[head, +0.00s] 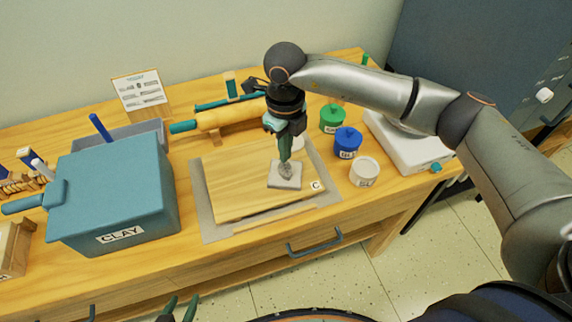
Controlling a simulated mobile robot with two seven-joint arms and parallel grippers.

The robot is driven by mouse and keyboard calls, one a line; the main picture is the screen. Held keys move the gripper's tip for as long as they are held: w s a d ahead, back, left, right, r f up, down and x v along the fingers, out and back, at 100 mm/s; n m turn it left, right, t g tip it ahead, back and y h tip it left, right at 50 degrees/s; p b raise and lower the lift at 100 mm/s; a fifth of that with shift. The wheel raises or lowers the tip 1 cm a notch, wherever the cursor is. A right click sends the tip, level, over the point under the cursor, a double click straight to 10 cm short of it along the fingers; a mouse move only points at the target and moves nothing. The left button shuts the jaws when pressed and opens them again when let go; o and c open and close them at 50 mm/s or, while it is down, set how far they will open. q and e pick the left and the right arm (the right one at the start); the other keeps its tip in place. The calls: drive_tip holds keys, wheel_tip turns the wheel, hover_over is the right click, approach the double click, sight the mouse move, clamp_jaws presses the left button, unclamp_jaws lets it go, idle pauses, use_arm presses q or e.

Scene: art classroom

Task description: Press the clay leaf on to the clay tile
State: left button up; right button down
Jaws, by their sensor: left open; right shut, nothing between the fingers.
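The clay tile (284,182) is a pale grey slab lying on a wooden board at the table's middle. A small darker grey clay leaf (286,170) shows at the tile's middle, directly under my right fingertips. My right gripper (285,160) points straight down with its green fingers shut and nothing between them. Its tips are at the leaf and appear to touch it, though the exact contact is hard to see. The fingers hide part of the leaf. My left gripper (180,305) is open and empty at the bottom edge, in front of the table, with only its fingertips showing.
The wooden board (228,185) lies on a grey mat (215,231). A blue CLAY box (115,195) stands left. A rolling pin (230,117) lies behind. Green (332,118), blue (347,142) and white (364,171) pots and a white device (405,145) stand right.

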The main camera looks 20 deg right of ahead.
sight(285, 169)
wheel_tip(285, 169, up, 6)
drive_tip(key=p, duration=0.2)
drive_tip(key=shift+f+p, duration=0.25)
drive_tip(key=shift+p, duration=0.15)
drive_tip(key=shift+s+f, duration=0.1)
